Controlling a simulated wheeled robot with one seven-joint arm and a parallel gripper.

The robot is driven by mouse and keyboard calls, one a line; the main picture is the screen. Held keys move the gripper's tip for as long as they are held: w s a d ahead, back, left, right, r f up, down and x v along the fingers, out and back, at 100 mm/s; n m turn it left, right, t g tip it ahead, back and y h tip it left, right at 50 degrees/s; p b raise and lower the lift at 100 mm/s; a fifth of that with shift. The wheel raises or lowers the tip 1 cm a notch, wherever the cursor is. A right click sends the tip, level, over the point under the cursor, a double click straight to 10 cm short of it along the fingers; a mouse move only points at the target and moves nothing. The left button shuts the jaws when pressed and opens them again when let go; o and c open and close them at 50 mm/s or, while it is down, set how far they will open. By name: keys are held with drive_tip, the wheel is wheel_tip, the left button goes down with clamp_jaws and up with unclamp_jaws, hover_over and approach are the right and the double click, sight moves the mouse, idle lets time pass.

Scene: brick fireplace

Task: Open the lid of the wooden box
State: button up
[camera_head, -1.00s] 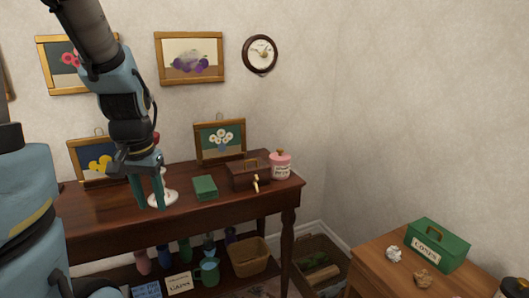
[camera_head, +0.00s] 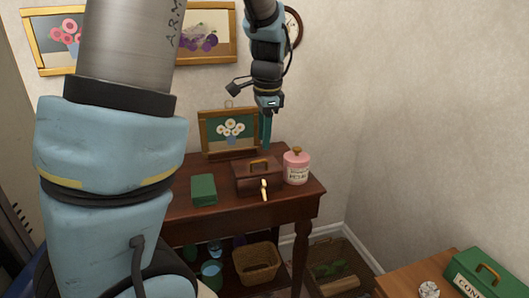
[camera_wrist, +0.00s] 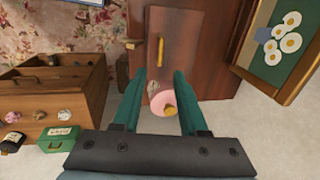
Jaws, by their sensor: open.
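The wooden box (camera_head: 243,179) is dark brown and stands on the table, with a brass handle (camera_head: 258,164) on its lid. The lid looks shut. A pale gold piece (camera_head: 264,189) sticks out at the box's front. In the wrist view the lid (camera_wrist: 184,40) and its handle (camera_wrist: 160,50) show beyond my fingertips. My gripper (camera_head: 266,146) is open and empty, pointing down above and behind the box in the head view. It also shows in the wrist view (camera_wrist: 158,84), its two green fingers apart. I see no contact with the box.
A pink jar (camera_head: 296,170) stands close to the box's right. A green box (camera_head: 203,189) lies to its left, and a framed flower picture (camera_head: 230,132) stands behind. A crate (camera_wrist: 84,112) is on the floor. A basket (camera_head: 256,266) sits on the table's lower shelf.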

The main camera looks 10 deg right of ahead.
hover_over(262, 171)
wheel_tip(262, 171, down, 6)
drive_tip(key=shift+f, duration=0.1)
clamp_jaws()
idle(0.4)
idle(1.1)
